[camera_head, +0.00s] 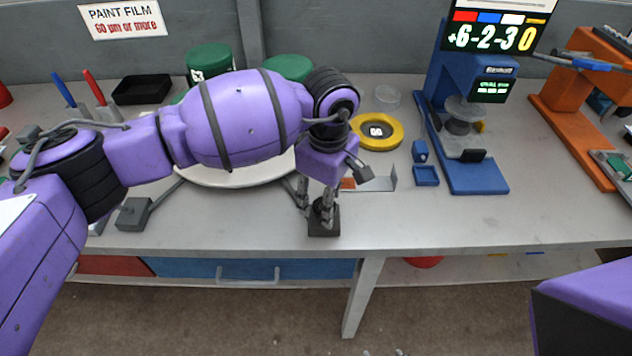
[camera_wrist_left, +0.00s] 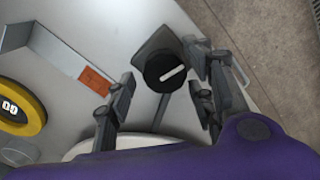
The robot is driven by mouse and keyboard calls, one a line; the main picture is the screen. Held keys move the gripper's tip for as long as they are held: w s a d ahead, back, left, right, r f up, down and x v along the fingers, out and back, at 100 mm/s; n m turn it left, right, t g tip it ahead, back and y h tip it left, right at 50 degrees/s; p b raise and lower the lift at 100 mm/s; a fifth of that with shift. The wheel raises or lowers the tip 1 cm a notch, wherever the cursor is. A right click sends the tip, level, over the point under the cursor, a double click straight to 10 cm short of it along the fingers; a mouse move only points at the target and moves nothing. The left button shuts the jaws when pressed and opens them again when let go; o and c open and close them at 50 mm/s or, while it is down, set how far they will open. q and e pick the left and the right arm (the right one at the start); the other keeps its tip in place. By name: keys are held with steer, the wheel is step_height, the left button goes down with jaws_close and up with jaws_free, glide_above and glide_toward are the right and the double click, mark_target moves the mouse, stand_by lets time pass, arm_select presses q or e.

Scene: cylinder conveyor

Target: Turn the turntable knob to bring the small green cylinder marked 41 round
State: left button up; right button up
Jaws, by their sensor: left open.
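My left gripper (camera_head: 316,204) is open just above the knob's base (camera_head: 323,229) near the table's front edge. In the left wrist view the round black knob (camera_wrist_left: 165,73) with a white line lies between the open fingers (camera_wrist_left: 160,86); I cannot tell whether they touch it. The white turntable (camera_head: 230,179) is mostly hidden behind my left arm; its rim shows in the left wrist view (camera_wrist_left: 118,143). Large green-topped cylinders (camera_head: 209,56) stand behind the arm. I cannot make out a small green cylinder marked 41. My right gripper is out of view.
A yellow ring (camera_head: 377,143) lies right of the turntable, by a grey bracket (camera_head: 378,184) with an orange label. A blue gauge stand (camera_head: 475,179) with a display and an orange stand (camera_head: 570,130) are farther right. A black tray (camera_head: 142,89) sits at back left.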

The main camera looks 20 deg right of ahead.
arm_select(q)
steer(key=shift+f, duration=0.2)
steer(key=shift+c, duration=0.3)
steer(key=c, duration=1)
steer(key=shift+r+n, duration=0.1)
steer(key=shift+n, duration=0.6)
steer(key=shift+w+d+r, duration=0.1)
steer(key=o, duration=1)
steer(key=shift+o, duration=0.3)
